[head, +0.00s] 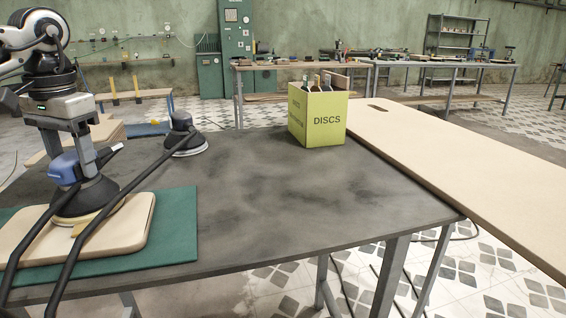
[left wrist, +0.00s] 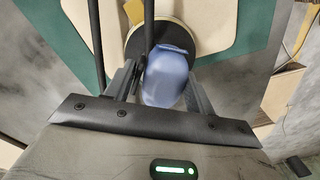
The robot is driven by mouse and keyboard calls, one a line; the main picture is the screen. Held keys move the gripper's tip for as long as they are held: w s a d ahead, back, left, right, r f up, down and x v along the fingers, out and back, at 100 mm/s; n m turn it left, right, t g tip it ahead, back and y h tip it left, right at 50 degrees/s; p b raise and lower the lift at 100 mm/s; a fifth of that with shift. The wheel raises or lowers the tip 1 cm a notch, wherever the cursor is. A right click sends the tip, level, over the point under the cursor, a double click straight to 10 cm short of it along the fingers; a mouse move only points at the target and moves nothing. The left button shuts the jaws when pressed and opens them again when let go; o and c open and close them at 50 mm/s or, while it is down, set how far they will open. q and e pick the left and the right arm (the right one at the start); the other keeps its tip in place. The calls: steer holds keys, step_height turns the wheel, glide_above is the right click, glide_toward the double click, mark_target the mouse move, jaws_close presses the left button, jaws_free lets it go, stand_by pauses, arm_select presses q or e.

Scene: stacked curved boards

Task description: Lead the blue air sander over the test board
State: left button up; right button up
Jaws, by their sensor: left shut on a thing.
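The blue air sander (head: 66,167) has a blue top, a black skirt and a pale pad. It stands on the light wooden test board (head: 134,226), towards the board's back edge. The board lies on a green mat (head: 178,232). My left gripper (head: 78,166) comes down from above and is shut on the sander. In the left wrist view the sander's blue top (left wrist: 168,78) sits between the fingers. Black hoses run towards the front of the table. My right gripper is not in view.
A second, dark sander (head: 184,136) stands behind on the dark table (head: 290,205). A yellow-green box marked DISCS (head: 318,116) stands at the back right. The middle of the table is clear. A long pale board (head: 470,180) lies along the right.

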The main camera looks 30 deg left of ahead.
arm_select(q)
steer(key=shift+r, duration=0.15)
steer(key=shift+r+p, duration=0.65)
steer(key=shift+r, duration=0.1)
steer(key=shift+r+p, duration=2.65)
steer(key=shift+r, duration=0.25)
